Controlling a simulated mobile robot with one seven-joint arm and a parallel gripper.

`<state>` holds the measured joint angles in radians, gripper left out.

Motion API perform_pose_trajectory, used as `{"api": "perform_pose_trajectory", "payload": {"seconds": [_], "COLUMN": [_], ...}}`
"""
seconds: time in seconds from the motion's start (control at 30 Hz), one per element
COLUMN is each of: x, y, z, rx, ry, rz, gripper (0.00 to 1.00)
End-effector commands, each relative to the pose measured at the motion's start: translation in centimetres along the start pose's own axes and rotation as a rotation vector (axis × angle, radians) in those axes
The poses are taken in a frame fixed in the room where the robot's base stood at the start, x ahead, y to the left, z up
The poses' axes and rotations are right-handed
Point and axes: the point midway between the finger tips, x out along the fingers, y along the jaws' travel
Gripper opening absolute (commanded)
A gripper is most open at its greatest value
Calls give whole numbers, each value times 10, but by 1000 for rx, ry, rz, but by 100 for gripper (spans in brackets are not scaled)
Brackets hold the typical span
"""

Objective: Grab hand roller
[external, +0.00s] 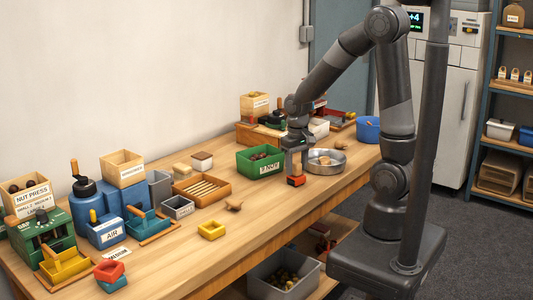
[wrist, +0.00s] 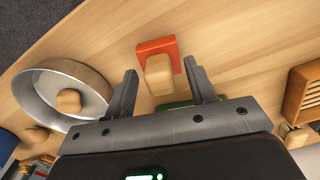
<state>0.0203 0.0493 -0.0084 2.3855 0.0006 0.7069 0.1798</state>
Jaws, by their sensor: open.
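An orange-red piece with a pale wooden block-like grip, which I take to be the hand roller (wrist: 158,75), lies on the wooden table. In the wrist view its wooden part lies between the fingers of my gripper (wrist: 161,70), with gaps on both sides. My gripper is open and holds nothing. In the external view the orange-red end of the roller (external: 296,181) shows just below my gripper (external: 296,165). The rest of it is hidden by the fingers there. I cannot tell how far the fingers reach down beside it.
A round metal pan (external: 326,168) with a wooden piece in it stands close on the right. A green bin (external: 255,172) stands just left and behind. A tray of wooden rods (external: 222,190) is farther left. The table (external: 270,205) is clear toward its front edge.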

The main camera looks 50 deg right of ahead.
Motion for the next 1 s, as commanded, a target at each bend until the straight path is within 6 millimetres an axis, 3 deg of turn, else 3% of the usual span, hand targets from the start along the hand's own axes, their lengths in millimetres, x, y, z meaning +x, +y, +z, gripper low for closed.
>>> {"api": "perform_pose_trajectory", "payload": {"seconds": [0.17,0.8,1.0], "x": [0,0,0], "y": [0,0,0], "z": [0,0,0], "rx": [0,0,0], "ry": [0,0,1], "rz": [0,0,0], "gripper": [51,0,0]}}
